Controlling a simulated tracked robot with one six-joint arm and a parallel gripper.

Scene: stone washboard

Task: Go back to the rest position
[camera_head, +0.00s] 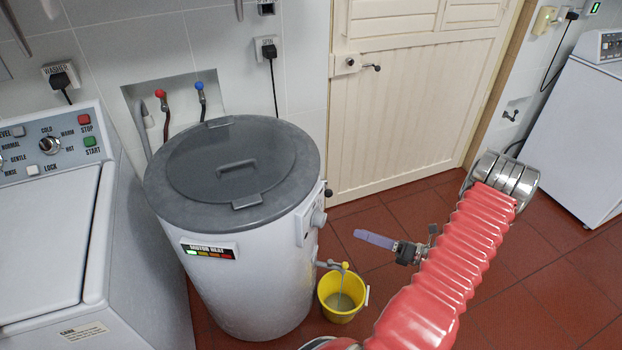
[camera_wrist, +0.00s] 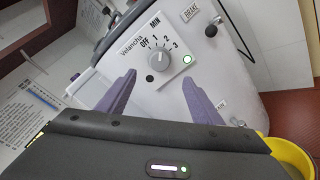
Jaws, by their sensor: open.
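My gripper (camera_head: 375,239) hangs from my red ribbed arm in the camera_head view, to the right of the white round washer (camera_head: 255,290) with a grey lid. A gap separates it from the washer in that view. In the camera_wrist view my gripper (camera_wrist: 157,88) shows two purple fingers spread apart with nothing between them. Beyond them is the washer's control panel with a grey dial (camera_wrist: 160,58), marked OFF, MIN and numbers, and a lit green lamp (camera_wrist: 187,58). The dial also shows side-on in the camera_head view (camera_head: 318,217).
A yellow bucket (camera_head: 329,305) stands on the red tiled floor under the washer's tap (camera_head: 340,266). A white washing machine (camera_head: 50,240) is at the left. A cream door (camera_head: 410,120) is behind, and a white appliance (camera_head: 572,140) at the right. Floor at lower right is clear.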

